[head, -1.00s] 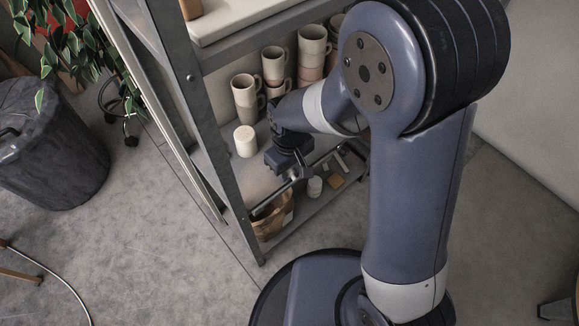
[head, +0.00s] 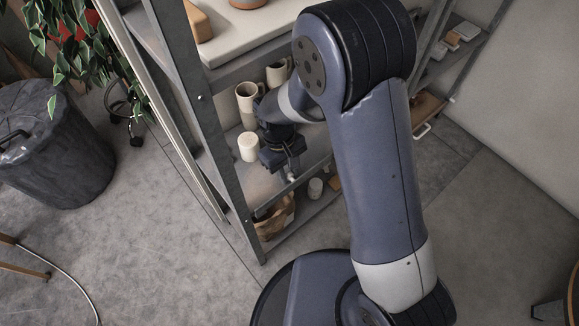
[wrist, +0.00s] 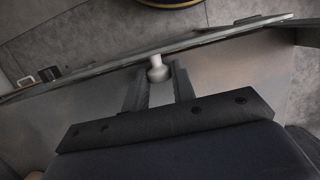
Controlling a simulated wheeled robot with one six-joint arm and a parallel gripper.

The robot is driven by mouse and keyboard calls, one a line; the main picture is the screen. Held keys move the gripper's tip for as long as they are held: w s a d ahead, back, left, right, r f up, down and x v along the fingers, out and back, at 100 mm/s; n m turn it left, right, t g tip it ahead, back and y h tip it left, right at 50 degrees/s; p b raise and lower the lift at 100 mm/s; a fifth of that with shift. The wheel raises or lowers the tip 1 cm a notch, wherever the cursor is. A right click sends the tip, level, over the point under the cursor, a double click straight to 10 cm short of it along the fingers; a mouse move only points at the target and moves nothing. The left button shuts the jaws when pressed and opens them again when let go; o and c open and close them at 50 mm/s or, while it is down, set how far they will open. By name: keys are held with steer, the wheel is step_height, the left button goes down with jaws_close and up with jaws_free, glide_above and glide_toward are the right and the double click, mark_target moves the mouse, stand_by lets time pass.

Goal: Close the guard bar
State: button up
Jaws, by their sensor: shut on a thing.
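The guard bar (head: 268,208) is a thin grey rail at the front of the shelf level with the cups. In the wrist view the bar (wrist: 225,36) runs across the picture, rising to the right. A pale round knob (wrist: 158,72) stands out from it, between my two fingers. My gripper (head: 290,171) is shut on this knob, which also shows as a small pale spot in the head view (head: 292,178). My arm hides the right part of the bar, and I cannot tell whether its far end meets the post.
Cups (head: 247,98) and a white jar (head: 248,146) stand on the shelf behind my gripper. A basket (head: 274,218) sits on the level below. A grey shelf post (head: 207,120) rises on the left. Floor is clear in front; a dark bin (head: 50,145) stands far left.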

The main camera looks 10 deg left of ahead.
steer(key=o, duration=1)
steer(key=shift+b, duration=0.45)
